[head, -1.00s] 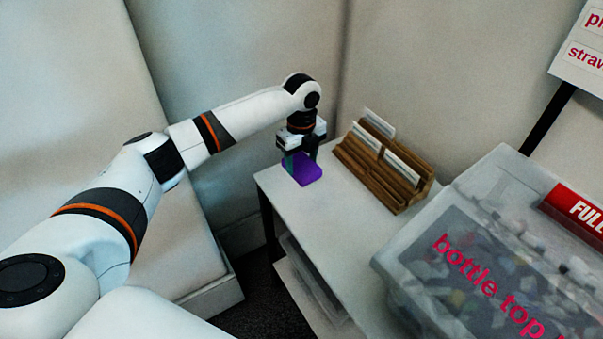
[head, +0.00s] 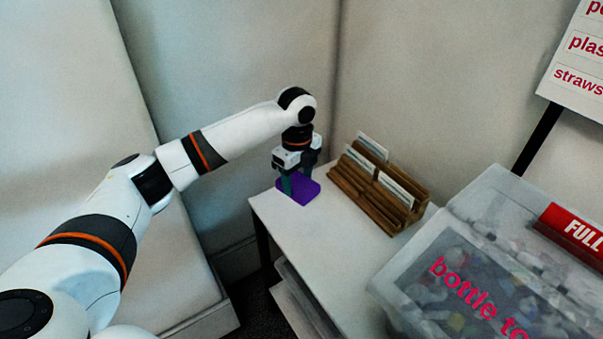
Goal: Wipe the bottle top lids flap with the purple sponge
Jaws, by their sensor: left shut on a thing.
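The purple sponge (head: 303,192) is at the far left corner of the white table. My left gripper (head: 297,180) points down over it, with its fingers around the sponge, shut on it. I cannot tell whether the sponge touches the table or is just above it. The clear bin marked "bottle top" (head: 450,270) is at the lower right, holding many small pieces behind its wall. Its top and flap area (head: 545,215) is partly cut off by the right edge. My right gripper is not in view.
A wooden rack (head: 380,190) with upright cards stands on the white table (head: 325,245) between the sponge and the bin. A red "FULL" sign (head: 575,233) is on the bin. The table's front left is clear.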

